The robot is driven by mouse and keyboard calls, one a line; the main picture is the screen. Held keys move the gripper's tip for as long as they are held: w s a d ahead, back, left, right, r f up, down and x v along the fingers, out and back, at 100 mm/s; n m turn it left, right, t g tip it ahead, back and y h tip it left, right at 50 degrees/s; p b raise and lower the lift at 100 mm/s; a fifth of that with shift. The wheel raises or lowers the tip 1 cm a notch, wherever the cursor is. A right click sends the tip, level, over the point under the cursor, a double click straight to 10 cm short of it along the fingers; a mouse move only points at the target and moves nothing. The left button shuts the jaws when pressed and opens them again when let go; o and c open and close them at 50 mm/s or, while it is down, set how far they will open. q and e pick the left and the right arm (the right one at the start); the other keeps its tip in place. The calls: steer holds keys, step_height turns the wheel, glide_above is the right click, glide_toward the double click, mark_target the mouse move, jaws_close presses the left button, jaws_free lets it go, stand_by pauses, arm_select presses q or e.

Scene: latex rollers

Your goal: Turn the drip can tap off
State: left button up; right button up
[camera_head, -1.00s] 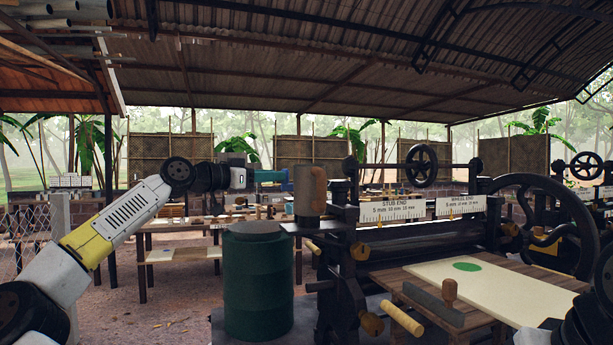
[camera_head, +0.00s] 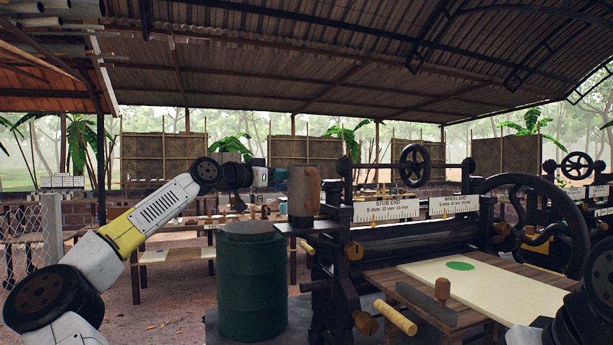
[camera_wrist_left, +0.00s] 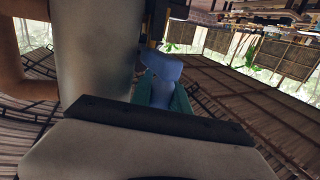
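The drip can appears to be the upright brownish cylinder (camera_head: 303,193) on a small shelf at the left end of the roller machine (camera_head: 420,235). I cannot make out its tap in the head view. My left arm reaches in from the left, and its dark wrist end is left of the can, apart from it in the picture. The left fingers are too small and dark to read there. In the left wrist view a pale rounded body (camera_wrist_left: 100,50) and a blue-green part (camera_wrist_left: 165,85) show close up; I cannot tell what they are.
A green drum (camera_head: 252,285) stands below and left of the can. A wooden table (camera_head: 470,325) with a cream sheet (camera_head: 490,290) is at the front right. Handwheels (camera_head: 530,220) stand at the right. Low benches (camera_head: 165,255) are behind my left arm.

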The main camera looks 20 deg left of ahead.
arm_select(q)
jaws_close()
steer(key=shift+s+r+n+t+y, duration=0.1)
steer(key=shift+s+n+t+y, duration=0.1)
steer(key=shift+n+t+y, duration=0.35)
steer(key=shift+y, duration=0.45)
steer(key=o, duration=0.6)
jaws_free()
steer(key=v, duration=0.7)
steer(key=shift+s+a, duration=0.15)
steer(key=shift+s, duration=0.2)
